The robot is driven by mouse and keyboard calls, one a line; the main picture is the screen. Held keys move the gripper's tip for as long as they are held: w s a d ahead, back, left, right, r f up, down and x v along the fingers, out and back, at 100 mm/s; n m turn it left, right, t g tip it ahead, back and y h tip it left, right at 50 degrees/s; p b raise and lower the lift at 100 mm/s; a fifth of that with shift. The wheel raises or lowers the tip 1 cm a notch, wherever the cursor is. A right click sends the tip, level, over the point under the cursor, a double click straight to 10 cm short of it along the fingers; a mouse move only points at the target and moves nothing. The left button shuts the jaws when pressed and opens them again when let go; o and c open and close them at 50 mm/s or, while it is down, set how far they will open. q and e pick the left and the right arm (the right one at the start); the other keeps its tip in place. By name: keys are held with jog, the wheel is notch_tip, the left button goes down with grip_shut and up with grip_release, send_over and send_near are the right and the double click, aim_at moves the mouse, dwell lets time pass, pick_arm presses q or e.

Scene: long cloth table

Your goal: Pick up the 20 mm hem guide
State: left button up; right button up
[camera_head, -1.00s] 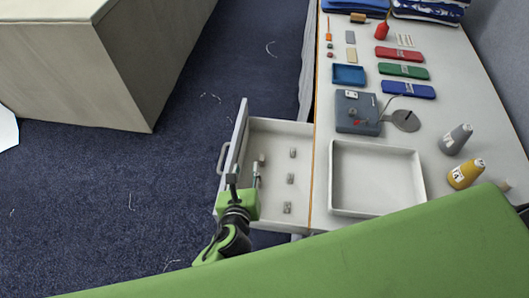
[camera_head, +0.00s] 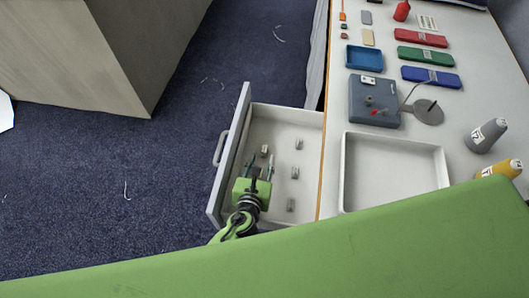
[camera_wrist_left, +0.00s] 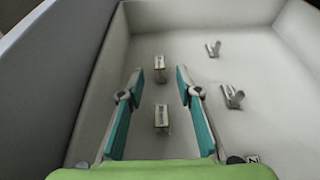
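The open drawer (camera_head: 287,116) holds several small metal pieces that look like hem guides; their size marks are too small to read, so I cannot tell which is the 20 mm one. My left gripper (camera_head: 260,161) is inside the drawer, open and empty. In the left wrist view its teal fingers (camera_wrist_left: 160,78) stand on either side of a small labelled piece (camera_wrist_left: 161,118). A similar piece (camera_wrist_left: 160,63) lies just beyond the fingertips. Two clip-shaped pieces (camera_wrist_left: 213,49) (camera_wrist_left: 232,97) lie to the right. My right gripper is not in view.
The drawer front (camera_head: 229,155) and walls surround the gripper closely. On the table right of the drawer are an empty white tray (camera_head: 393,174), a grey device (camera_head: 373,102), a blue tray (camera_head: 365,57) and bottles (camera_head: 487,135).

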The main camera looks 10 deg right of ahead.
aim_at(264, 152)
pick_arm(q)
jog(key=b+x, duration=0.1)
jog(key=x, duration=0.4)
jog(key=shift+w+d, duration=0.1)
jog(key=shift+w, duration=0.15)
grip_shut()
